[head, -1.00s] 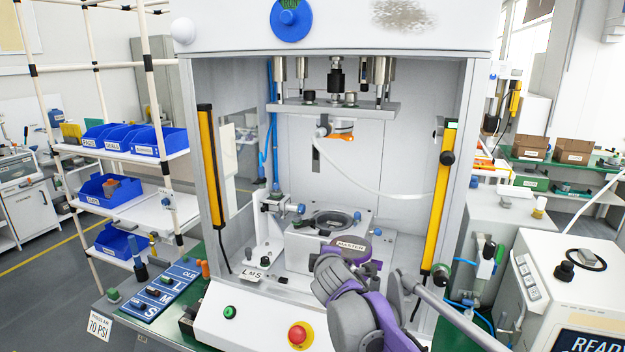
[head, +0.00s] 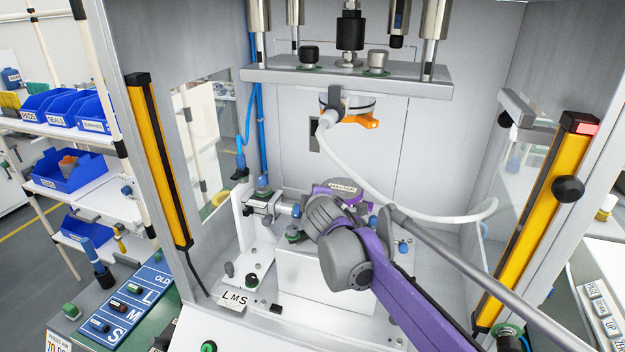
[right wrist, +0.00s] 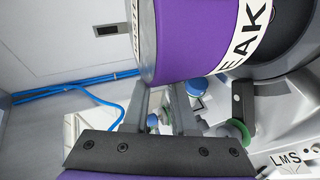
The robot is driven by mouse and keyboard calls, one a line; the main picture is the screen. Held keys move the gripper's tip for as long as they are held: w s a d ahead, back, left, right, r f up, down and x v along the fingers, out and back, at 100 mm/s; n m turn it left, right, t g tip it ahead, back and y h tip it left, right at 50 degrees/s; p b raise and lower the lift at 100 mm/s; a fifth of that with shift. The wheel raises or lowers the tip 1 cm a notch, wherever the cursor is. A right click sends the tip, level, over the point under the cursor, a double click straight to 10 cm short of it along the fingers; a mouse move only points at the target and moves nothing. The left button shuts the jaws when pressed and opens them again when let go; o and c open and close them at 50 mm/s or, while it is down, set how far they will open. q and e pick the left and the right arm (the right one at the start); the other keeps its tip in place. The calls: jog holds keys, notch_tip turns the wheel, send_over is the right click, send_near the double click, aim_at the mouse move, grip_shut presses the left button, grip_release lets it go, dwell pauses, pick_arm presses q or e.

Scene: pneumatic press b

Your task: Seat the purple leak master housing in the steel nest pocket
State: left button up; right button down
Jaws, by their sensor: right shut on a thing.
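The purple leak master housing (head: 337,187) has a grey top with a MASTER label. In the head view it is inside the press, over the steel nest block (head: 308,280). My right gripper (head: 327,206) is shut on it from the front. My left gripper is not in view.
The upper press plate (head: 346,80) hangs above, with an orange-clipped white hose (head: 400,190) looping down to the right. Yellow light curtain posts stand at the left (head: 160,160) and right (head: 540,215). A small clamp cylinder (head: 265,207) sits left of the nest.

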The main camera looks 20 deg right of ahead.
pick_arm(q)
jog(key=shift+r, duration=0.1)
pick_arm(e)
jog(key=shift+s+r, duration=0.1)
jog(key=shift+r, duration=0.15)
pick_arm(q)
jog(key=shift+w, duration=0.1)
pick_arm(e)
jog(key=shift+f, duration=0.1)
jog(key=shift+f, duration=0.55)
jog(key=shift+f+b, duration=0.5)
jog(key=shift+f, duration=0.45)
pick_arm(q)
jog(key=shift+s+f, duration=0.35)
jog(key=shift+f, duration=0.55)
pick_arm(e)
jog(key=shift+f, duration=0.45)
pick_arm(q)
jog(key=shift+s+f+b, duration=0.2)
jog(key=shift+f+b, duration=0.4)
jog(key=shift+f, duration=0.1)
pick_arm(e)
jog(key=shift+f, duration=1.35)
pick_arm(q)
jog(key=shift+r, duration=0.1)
pick_arm(e)
jog(key=shift+r, duration=0.1)
